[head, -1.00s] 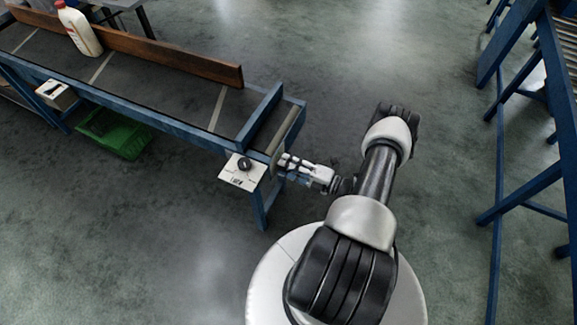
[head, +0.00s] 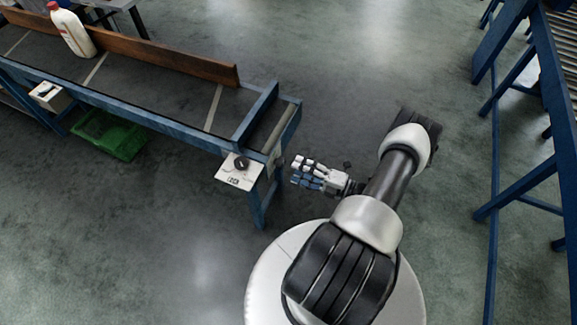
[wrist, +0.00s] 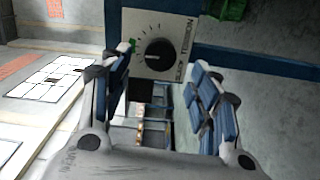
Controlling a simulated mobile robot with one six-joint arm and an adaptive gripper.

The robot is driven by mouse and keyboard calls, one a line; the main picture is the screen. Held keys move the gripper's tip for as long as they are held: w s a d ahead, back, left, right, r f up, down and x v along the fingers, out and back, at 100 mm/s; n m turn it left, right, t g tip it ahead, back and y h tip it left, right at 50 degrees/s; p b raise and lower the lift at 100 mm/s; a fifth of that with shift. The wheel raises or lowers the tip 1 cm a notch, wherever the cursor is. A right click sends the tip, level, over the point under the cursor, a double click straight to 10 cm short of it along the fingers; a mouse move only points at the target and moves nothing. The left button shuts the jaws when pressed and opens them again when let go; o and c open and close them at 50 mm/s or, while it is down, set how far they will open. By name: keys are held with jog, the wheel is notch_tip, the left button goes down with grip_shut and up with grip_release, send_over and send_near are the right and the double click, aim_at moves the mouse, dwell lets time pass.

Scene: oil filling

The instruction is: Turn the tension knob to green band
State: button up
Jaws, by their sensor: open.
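The black tension knob (head: 242,163) sits on a white plate (head: 228,174) at the near right end of the conveyor. In the wrist view the knob (wrist: 158,54) is seen face on, with tick marks around it and lettering along the plate's right side. A small green mark (wrist: 133,43) shows at the dial's upper left. A pale pointer line on the knob seems to point left, a little below the green mark. My gripper (head: 299,171) is open and empty, to the right of the knob and apart from it. In the wrist view its fingers (wrist: 160,88) are spread below the knob.
The conveyor (head: 150,100) carries a wooden rail (head: 160,48) and a white bottle (head: 72,32). A green crate (head: 108,135) is under it. A blue frame (head: 520,190) stands at right.

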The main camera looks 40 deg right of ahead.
jog(key=v, duration=0.6)
jog(key=shift+s, duration=0.15)
jog(key=shift+r, duration=0.1)
